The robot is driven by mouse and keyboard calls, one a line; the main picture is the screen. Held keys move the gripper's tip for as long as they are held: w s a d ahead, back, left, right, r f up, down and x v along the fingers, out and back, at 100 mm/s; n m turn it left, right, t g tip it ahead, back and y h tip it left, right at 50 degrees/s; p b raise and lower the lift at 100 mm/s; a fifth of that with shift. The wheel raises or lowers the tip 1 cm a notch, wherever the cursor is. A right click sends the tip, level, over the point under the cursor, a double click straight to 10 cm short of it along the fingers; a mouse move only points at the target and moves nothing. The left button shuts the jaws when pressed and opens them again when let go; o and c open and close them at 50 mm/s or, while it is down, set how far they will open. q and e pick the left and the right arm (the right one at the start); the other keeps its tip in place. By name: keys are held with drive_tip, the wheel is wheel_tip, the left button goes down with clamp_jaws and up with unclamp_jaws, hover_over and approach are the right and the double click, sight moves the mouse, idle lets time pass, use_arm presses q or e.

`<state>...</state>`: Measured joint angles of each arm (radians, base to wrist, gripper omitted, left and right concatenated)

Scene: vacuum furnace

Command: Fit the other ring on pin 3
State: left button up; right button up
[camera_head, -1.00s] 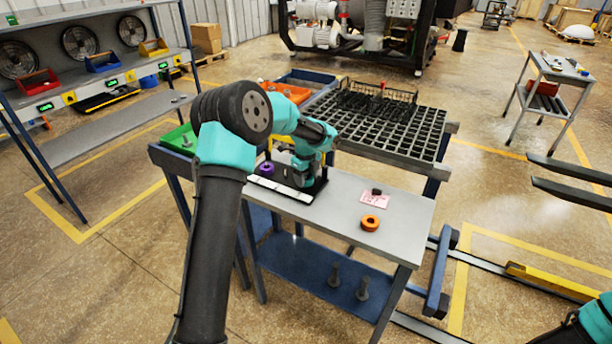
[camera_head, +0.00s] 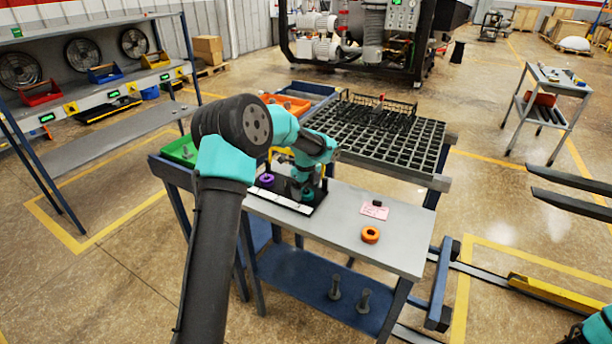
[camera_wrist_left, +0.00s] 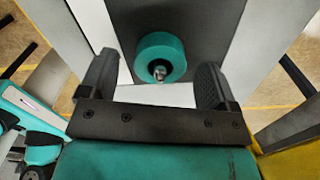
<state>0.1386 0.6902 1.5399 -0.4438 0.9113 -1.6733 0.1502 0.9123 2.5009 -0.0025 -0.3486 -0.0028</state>
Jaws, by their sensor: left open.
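In the left wrist view a teal ring (camera_wrist_left: 162,52) sits around a pin whose metal tip (camera_wrist_left: 160,74) shows at its near side. My left gripper (camera_wrist_left: 157,78) is open, one finger on each side of the ring, with visible gaps. In the head view the same gripper (camera_head: 306,192) is over the dark pin board (camera_head: 318,203), its fingers hard to make out. A purple ring (camera_head: 266,180) is at the board's left end. An orange ring (camera_head: 370,234) lies loose on the grey table (camera_head: 405,245). Pin numbers are not readable. My right gripper is out of view.
A pink note (camera_head: 374,212) with a small black piece (camera_head: 377,203) lies behind the orange ring. A black grid rack (camera_head: 385,135), an orange bin (camera_head: 290,104) and a green tray (camera_head: 181,150) stand beyond the board. The table's front right is clear.

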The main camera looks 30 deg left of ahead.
use_arm(q)
wheel_tip(320, 180, up, 17)
drive_tip(key=shift+r, duration=0.15)
idle(0.5)
idle(0.8)
